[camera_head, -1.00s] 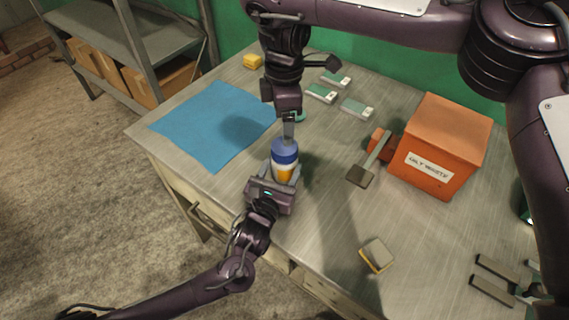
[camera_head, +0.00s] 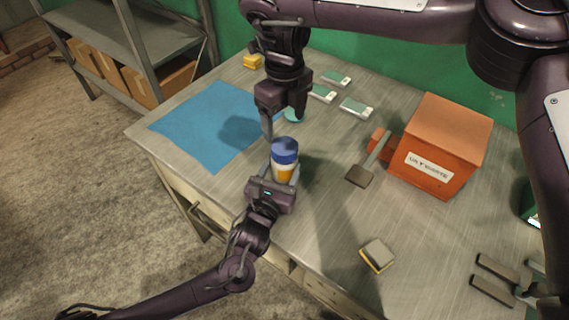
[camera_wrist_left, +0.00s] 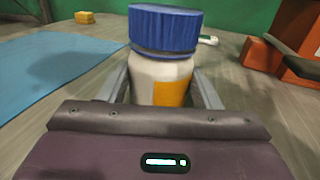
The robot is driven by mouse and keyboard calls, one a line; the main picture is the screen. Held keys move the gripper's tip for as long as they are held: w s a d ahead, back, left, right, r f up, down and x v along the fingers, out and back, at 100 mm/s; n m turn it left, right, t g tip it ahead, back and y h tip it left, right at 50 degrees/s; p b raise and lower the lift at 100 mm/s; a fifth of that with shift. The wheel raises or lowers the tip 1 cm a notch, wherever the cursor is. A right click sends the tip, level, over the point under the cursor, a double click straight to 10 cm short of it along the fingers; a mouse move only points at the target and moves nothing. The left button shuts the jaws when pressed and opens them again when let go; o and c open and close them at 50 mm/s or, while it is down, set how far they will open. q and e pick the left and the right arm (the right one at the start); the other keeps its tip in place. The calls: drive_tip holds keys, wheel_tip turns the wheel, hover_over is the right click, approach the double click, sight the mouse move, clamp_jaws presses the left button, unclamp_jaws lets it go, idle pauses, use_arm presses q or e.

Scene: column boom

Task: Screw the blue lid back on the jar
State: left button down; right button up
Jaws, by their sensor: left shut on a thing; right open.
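The white jar with an orange label (camera_head: 284,173) stands upright near the front of the workbench. The blue lid (camera_head: 285,149) sits on top of the jar. In the left wrist view the lid (camera_wrist_left: 165,29) covers the mouth, with a dark grey band under its rim; how tightly it is seated I cannot tell. My left gripper (camera_head: 279,181) is shut on the jar (camera_wrist_left: 160,82), one finger on each side. My right gripper (camera_head: 282,126) is open and empty, pointing down above and slightly behind the lid, apart from it.
A blue mat (camera_head: 205,125) lies to the left. An orange box (camera_head: 440,145) and a dark-headed tool (camera_head: 362,175) are to the right. Small green-and-white boxes (camera_head: 356,107) and a yellow block (camera_head: 252,61) lie behind. A grey-and-yellow block (camera_head: 377,256) lies front right.

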sight(284, 145)
drive_tip(key=shift+n, duration=0.9)
drive_tip(key=shift+f, duration=0.1)
drive_tip(key=shift+f, duration=3.9)
drive_tip(key=shift+c, duration=0.2)
